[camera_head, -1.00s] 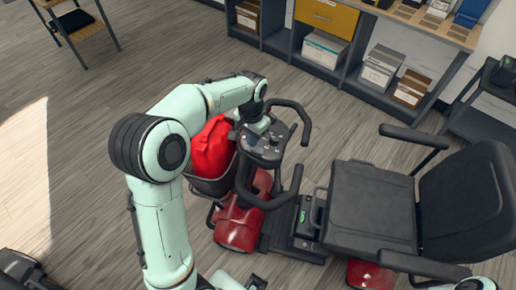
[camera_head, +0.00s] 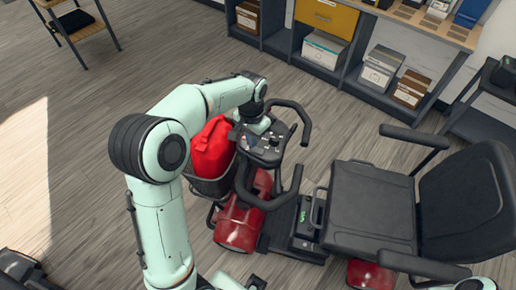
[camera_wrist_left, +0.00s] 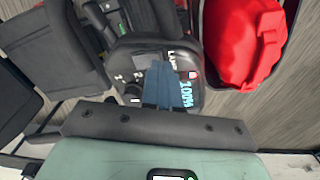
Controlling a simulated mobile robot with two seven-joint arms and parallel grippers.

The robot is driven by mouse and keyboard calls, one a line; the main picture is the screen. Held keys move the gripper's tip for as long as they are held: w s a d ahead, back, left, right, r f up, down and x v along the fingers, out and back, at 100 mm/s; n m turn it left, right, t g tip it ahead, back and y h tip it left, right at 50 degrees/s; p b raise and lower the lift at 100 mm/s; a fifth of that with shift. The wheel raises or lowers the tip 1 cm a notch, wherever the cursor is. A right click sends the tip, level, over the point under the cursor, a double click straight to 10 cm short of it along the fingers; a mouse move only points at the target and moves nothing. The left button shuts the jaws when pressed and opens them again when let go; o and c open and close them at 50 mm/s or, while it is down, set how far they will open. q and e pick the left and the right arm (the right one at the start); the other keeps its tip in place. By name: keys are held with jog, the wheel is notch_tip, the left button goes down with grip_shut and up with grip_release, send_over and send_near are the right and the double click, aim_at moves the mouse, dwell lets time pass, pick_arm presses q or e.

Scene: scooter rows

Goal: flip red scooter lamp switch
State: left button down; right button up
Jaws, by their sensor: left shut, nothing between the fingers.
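The red scooter (camera_head: 238,225) stands in the middle of the head view, with its dark control console (camera_head: 262,152) between the handlebars. My left gripper (camera_head: 261,134) is at the console's far left part in the head view, partly hidden by its own wrist. In the left wrist view the blue-grey fingers (camera_wrist_left: 172,92) are shut and empty over the console (camera_wrist_left: 128,60). Lettering that looks like LAMP runs beside the fingers. A small red and white element (camera_wrist_left: 192,74), possibly the switch, is just right of them. Contact cannot be told.
A red bag (camera_head: 212,150) sits in the scooter's front basket (camera_head: 212,187), close to my left forearm; the bag also shows in the left wrist view (camera_wrist_left: 238,42). The black seat (camera_head: 370,208) is to the right. Shelves with boxes (camera_head: 325,48) line the back. The left floor is open.

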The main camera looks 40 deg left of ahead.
pick_arm(q)
jog(key=shift+f+b, duration=0.5)
jog(key=shift+f, duration=0.45)
pick_arm(e)
jog(key=shift+s+f, duration=0.35)
jog(key=shift+f, duration=0.25)
pick_arm(q)
jog(key=shift+r, duration=0.1)
pick_arm(e)
jog(key=shift+r, duration=0.1)
pick_arm(q)
jog(key=shift+r+p, duration=0.85)
jog(key=shift+r, duration=0.45)
jog(key=shift+r+p, duration=1.2)
jog(key=shift+r, duration=1)
jog(key=shift+f, duration=0.1)
pick_arm(e)
jog(key=w+r, duration=0.4)
jog(key=r, duration=0.1)
jog(key=shift+s, duration=0.15)
jog(key=shift+s, duration=0.1)
